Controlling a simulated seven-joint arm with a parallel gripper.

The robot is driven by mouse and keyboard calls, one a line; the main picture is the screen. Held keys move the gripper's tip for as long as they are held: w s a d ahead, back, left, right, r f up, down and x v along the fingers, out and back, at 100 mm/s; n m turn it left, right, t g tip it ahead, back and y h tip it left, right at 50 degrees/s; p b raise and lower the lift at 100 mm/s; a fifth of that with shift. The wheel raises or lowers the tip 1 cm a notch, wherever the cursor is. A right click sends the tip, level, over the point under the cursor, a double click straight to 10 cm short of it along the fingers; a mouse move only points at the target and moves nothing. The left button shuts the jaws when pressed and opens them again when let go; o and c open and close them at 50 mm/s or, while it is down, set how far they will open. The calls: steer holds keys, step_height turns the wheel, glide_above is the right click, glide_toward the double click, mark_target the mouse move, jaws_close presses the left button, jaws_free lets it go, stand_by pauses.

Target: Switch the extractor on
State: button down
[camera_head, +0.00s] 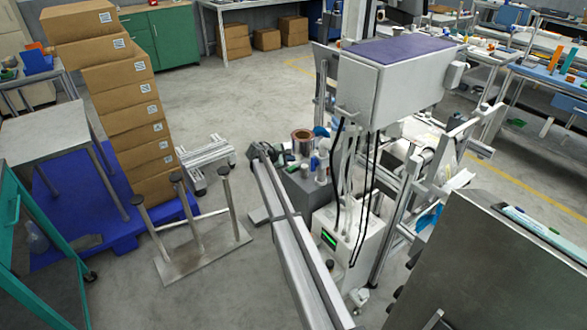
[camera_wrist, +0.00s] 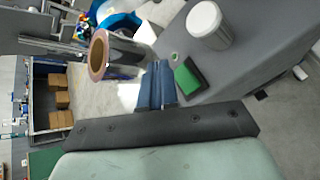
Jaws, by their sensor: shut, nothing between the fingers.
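In the wrist view, my gripper (camera_wrist: 156,66) points over the top of a grey box. Its two blue-grey fingers are together with nothing between them. A green square block (camera_wrist: 188,82), which looks like a switch or button, sits on the grey surface just right of the fingertips. I cannot tell whether the fingers touch it. In the head view, a white box with a lit green display (camera_head: 329,238) stands below a large white cabinet (camera_head: 398,85). I cannot tell for sure which machine is the extractor. I cannot make out my gripper in the head view.
The reel also shows in the head view (camera_head: 302,140), by the grey box (camera_head: 303,190). Stacked cartons (camera_head: 130,100) stand at left. Open floor lies behind.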

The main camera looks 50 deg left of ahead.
mark_target(291, 169)
steer(key=shift+w+f, duration=0.2)
steer(key=shift+f, duration=0.75)
steer(key=shift+f, duration=0.2)
stand_by(1.3)
steer(key=shift+f, duration=0.25)
steer(key=shift+w+f, duration=0.1)
steer(key=shift+f, duration=0.1)
stand_by(0.6)
steer(key=shift+r, duration=0.1)
steer(key=shift+r, duration=0.55)
stand_by(0.3)
steer(key=shift+s+r, duration=0.2)
steer(key=shift+r, duration=0.6)
steer(key=shift+s+r, duration=0.15)
steer(key=shift+r, duration=0.7)
steer(key=shift+s+r, duration=0.2)
steer(key=shift+r, duration=0.6)
